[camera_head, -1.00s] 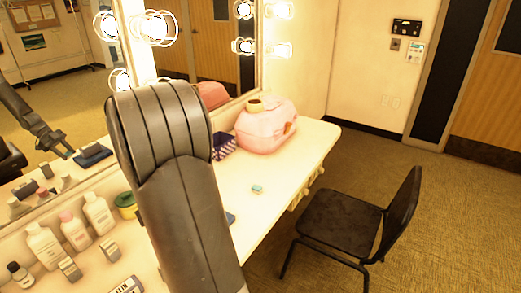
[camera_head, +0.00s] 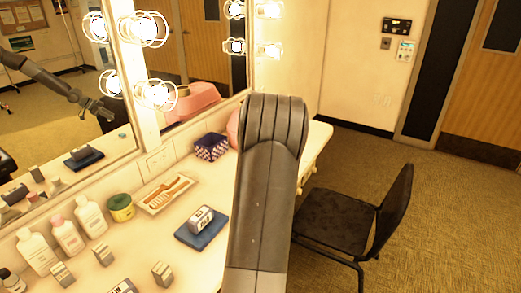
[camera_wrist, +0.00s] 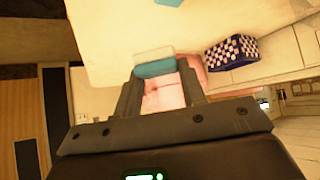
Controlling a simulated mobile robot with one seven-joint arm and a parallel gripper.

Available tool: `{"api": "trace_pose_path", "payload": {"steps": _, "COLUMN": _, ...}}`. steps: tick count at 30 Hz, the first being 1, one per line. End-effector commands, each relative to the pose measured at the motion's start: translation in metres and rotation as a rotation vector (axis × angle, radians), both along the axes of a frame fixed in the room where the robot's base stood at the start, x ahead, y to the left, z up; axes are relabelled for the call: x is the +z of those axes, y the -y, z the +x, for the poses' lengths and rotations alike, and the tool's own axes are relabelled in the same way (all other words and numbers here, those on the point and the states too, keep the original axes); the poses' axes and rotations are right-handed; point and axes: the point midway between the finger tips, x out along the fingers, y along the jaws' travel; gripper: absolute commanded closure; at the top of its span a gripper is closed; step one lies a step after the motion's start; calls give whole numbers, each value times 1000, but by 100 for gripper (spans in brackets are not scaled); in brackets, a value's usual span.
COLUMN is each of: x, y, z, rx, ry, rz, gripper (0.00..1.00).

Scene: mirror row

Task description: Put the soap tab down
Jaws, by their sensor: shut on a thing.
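My gripper (camera_wrist: 157,76) is shut on a small soap tab (camera_wrist: 156,68), teal with a pale band, in the wrist view. The tab lies crosswise between the fingertips, over the pale counter (camera_wrist: 115,45); its height above the counter is hard to tell. A second light-blue piece (camera_wrist: 168,2) is cut off at the top edge of the wrist view. In the head view my arm hides the gripper and the held tab, though the mirror shows the gripper's reflection.
A checkered box (camera_head: 211,147) stands by the mirror; the pink case (camera_head: 233,128) is mostly behind my arm. A small box (camera_head: 200,218) sits on a navy mat (camera_head: 187,238). Bottles (camera_head: 66,236) and a green tin (camera_head: 120,208) stand at left. A black chair (camera_head: 340,220) is at right.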

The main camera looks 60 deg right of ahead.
Motion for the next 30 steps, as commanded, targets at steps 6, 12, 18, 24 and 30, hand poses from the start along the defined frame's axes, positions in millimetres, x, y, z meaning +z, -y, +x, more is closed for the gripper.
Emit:
{"api": "trace_pose_path", "payload": {"steps": 6, "x": 0, "y": 66, "z": -81, "rx": -136, "ry": 9, "rz": 1, "gripper": 84}}
{"api": "trace_pose_path", "payload": {"steps": 12, "x": 0, "y": 97, "z": -132, "rx": -211, "ry": 13, "rz": 1, "gripper": 84}}
{"api": "trace_pose_path", "payload": {"steps": 18, "x": -2, "y": 106, "z": -143, "rx": -233, "ry": 15, "rz": 1, "gripper": 84}}
{"api": "trace_pose_path", "payload": {"steps": 24, "x": -18, "y": 109, "z": -116, "rx": -229, "ry": 14, "rz": 0, "gripper": 84}}
{"api": "trace_pose_path", "payload": {"steps": 30, "x": -39, "y": 111, "z": -83, "rx": -229, "ry": 13, "rz": 1, "gripper": 84}}
